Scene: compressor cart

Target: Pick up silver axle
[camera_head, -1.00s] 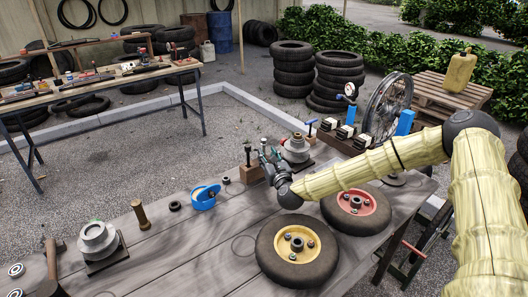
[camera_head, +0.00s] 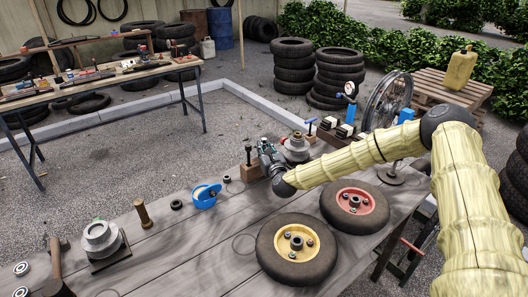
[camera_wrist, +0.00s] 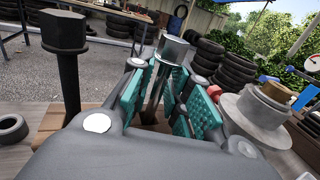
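The silver axle (camera_wrist: 175,48) stands upright in the wrist view, with a hexagonal head on a thinner shaft. My gripper (camera_wrist: 163,92) has its teal-padded fingers on both sides of this shaft, below the head. A gap shows between the shaft and the right pads, so the fingers look open around it; the shaft's lower end is hidden by the gripper. In the head view my gripper (camera_head: 266,150) is at the wooden block on the workbench, and I cannot make out the silver axle there.
A dark hex-headed axle (camera_wrist: 66,55) stands upright close on the left. A stepped grey hub (camera_wrist: 262,112) stands close on the right. Yellow-centred (camera_head: 297,249) and red-centred (camera_head: 355,203) wheels lie nearer on the bench. A blue strap roll (camera_head: 205,196) lies left of my gripper.

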